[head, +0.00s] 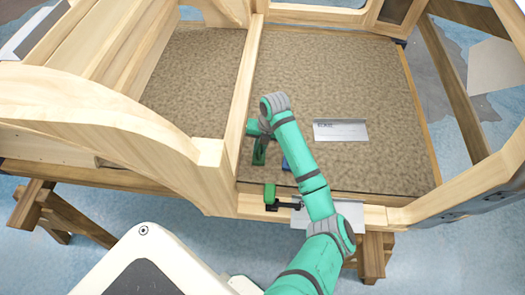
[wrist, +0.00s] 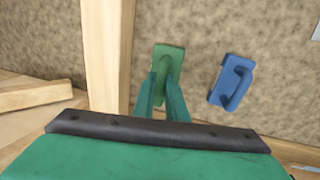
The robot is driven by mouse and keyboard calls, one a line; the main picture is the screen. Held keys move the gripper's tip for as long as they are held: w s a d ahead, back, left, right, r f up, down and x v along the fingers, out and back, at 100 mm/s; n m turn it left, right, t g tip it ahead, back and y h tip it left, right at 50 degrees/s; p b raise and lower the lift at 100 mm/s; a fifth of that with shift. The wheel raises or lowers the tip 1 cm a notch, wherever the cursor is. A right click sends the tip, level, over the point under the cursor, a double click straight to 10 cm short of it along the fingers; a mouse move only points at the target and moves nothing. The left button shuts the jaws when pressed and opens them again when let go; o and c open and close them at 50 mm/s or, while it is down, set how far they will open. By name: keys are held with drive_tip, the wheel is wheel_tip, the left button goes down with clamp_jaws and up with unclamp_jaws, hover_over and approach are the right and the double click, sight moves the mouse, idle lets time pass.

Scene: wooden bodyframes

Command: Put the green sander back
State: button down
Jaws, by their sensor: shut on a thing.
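The green sander (wrist: 169,60) is between my fingertips in the wrist view, and my gripper (wrist: 162,84) is shut on it. In the head view the sander (head: 259,154) shows as a dark green shape below my wrist, just right of a wooden beam. It is over the brown textured panel; I cannot tell whether it touches the panel. A blue sander (wrist: 232,81) lies on the panel right of the green one. In the head view the blue sander (head: 286,164) is mostly hidden behind my arm.
The wooden beam (head: 246,92) divides the panel (head: 355,75). A grey metal plate (head: 341,130) lies right of my arm. A green and black clamp (head: 270,193) sits at the front rail. A curved wooden side (head: 100,115) rises at the left. The panel's right part has free room.

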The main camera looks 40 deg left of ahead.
drive_tip(key=shift+w+d+f, duration=0.1)
drive_tip(key=shift+d+f, duration=0.05)
drive_tip(key=shift+f, duration=0.45)
drive_tip(key=shift+w+d+f, duration=0.1)
drive_tip(key=shift+f, duration=0.5)
drive_tip(key=shift+w+d+f, duration=0.1)
drive_tip(key=shift+d+f, duration=0.05)
drive_tip(key=shift+f, duration=0.05)
drive_tip(key=c, duration=1.8)
unclamp_jaws()
drive_tip(key=shift+f, duration=0.1)
wheel_tip(320, 180, up, 12)
drive_tip(key=w+d, duration=0.1)
drive_tip(key=shift+d, duration=0.35)
drive_tip(key=shift+w+d, duration=0.1)
drive_tip(key=shift+w, duration=0.05)
